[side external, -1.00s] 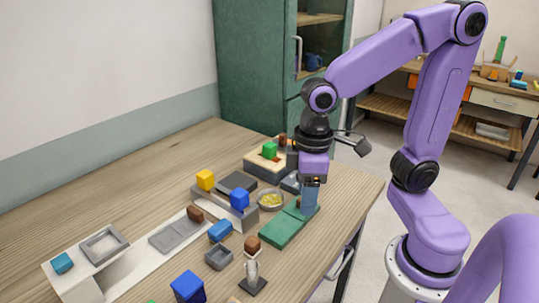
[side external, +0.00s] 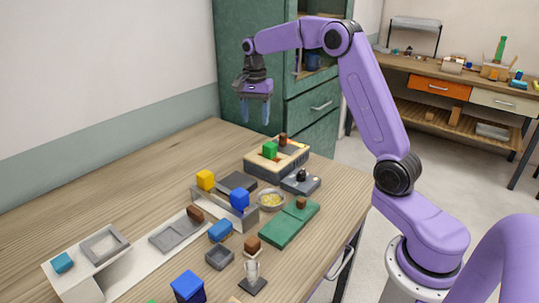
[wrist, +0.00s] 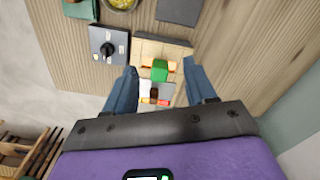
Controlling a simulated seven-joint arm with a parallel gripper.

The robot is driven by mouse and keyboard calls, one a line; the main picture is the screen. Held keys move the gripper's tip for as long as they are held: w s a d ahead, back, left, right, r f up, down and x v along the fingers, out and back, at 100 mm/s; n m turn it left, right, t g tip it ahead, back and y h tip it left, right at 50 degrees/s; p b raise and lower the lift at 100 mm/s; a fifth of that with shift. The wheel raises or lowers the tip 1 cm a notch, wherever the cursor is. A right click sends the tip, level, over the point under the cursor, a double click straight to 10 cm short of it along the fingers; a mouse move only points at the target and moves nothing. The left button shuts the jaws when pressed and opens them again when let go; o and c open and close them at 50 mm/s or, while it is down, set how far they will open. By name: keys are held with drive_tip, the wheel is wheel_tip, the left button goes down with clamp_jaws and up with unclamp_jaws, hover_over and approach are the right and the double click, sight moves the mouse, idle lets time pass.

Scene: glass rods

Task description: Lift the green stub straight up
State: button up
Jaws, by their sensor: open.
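The green stub (side external: 270,150) stands upright on a cream-topped block with a dark base (side external: 262,168) at the far right end of the table. It also shows in the wrist view (wrist: 160,71), between and beyond my fingers. My gripper (side external: 255,118) is open and empty, fingers pointing down, high above the table and apart from the stub. In the wrist view my gripper's blue fingers (wrist: 162,75) are spread wide. A brown stub (side external: 283,139) stands on the same block, behind the green one.
A grey box with a black knob (side external: 301,181), a bowl of yellow bits (side external: 270,199) and a green board (side external: 290,223) sit nearby. The table's back left is clear.

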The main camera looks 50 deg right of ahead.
sight(269, 144)
drive_tip(key=w+d+f+m, duration=0.1)
drive_tip(key=d+m, duration=0.3)
drive_tip(key=d, duration=0.5)
drive_tip(key=f, duration=1.7)
drive_tip(key=shift+w+f, duration=0.25)
drive_tip(key=shift+w, duration=0.05)
drive_tip(key=shift+a, duration=0.1)
drive_tip(key=c, duration=0.8)
drive_tip(key=shift+r, duration=0.5)
wheel_tip(269, 144, up, 2)
drive_tip(key=shift+r, duration=0.1)
drive_tip(key=s+a+r, duration=0.1)
drive_tip(key=s+r, duration=0.2)
drive_tip(key=s, duration=0.1)
drive_tip(key=s+a+r, duration=0.2)
drive_tip(key=s+r, duration=0.1)
drive_tip(key=s, duration=0.1)
drive_tip(key=s+a+r, duration=0.2)
drive_tip(key=s+r, duration=0.2)
drive_tip(key=s, duration=0.1)
